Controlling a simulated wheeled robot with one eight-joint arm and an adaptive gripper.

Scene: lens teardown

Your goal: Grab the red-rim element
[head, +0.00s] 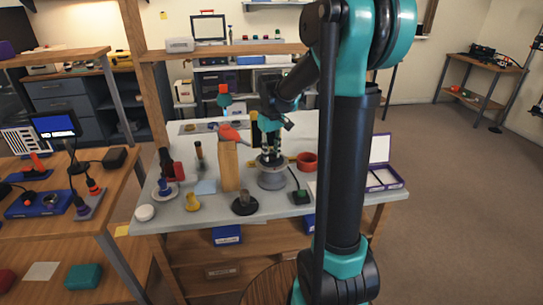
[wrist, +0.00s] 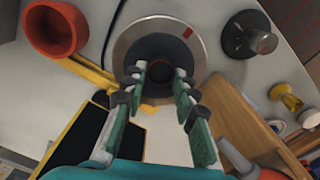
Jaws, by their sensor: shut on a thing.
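The lens body (head: 272,178) is a grey cylinder standing on the grey-topped bench. In the wrist view it shows from above as a silver ring (wrist: 128,45) with a red mark and a dark bore. My gripper (head: 270,150) points down at the top of it. In the wrist view my gripper's two fingers (wrist: 160,73) reach into the bore and are shut on a dark round element with a faint reddish edge (wrist: 181,72), which I take as the red-rim element. The fingers hide part of it, and I cannot tell whether it is lifted from its seat.
A red-orange cup (head: 307,161) stands right of the lens body. A wooden block (head: 228,165) stands close on the left. A dark round-based part (head: 245,205) and a green-buttoned box (head: 301,196) are in front. An open white case (head: 381,165) lies at the right.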

